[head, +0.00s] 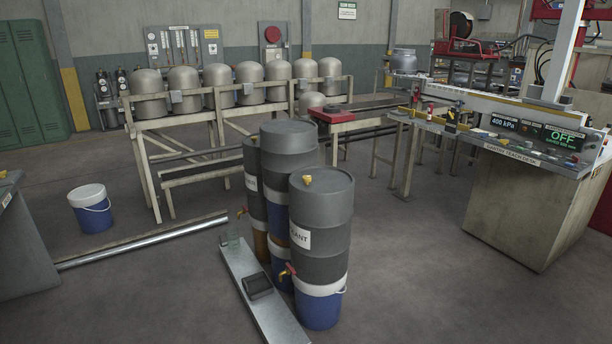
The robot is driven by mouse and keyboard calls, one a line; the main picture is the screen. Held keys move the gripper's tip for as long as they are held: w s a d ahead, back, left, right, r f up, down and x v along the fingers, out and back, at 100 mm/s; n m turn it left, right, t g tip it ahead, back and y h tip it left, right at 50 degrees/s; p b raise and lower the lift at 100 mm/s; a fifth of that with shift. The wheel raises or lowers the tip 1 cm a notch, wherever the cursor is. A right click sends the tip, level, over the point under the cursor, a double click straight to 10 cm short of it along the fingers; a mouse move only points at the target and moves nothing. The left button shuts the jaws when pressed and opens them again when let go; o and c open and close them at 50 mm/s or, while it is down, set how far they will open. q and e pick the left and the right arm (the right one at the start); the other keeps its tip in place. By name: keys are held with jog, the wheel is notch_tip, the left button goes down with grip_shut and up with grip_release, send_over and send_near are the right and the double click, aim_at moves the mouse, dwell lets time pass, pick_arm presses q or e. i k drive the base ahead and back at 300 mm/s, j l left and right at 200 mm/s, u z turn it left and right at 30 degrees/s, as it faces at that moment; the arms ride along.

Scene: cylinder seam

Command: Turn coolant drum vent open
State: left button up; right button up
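The coolant drum (325,222) is a dark grey ribbed drum, upright, in the middle foreground. Its white label is partly cut off by the curve and ends in "LANT". A small yellow vent cap (308,179) sits on its lid near the left edge; I cannot tell from its look whether it is open or shut. A red and yellow tap (288,270) shows low at its left side. A blue bucket with a white rim (320,304) is directly below the drum in the picture. Neither of my grippers is in view.
Two more grey drums (288,150) stand close behind. A low metal plank (258,300) with a dark tray lies left of them. A pipe (145,243) and another blue bucket (90,208) are further left. A leak-test bench (500,145) stands right. Floor between is clear.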

aim_at(306, 178)
jog(key=i+j+u, duration=0.1)
jog(key=i, duration=0.65)
jog(key=i+j+u, duration=0.15)
jog(key=i, duration=0.65)
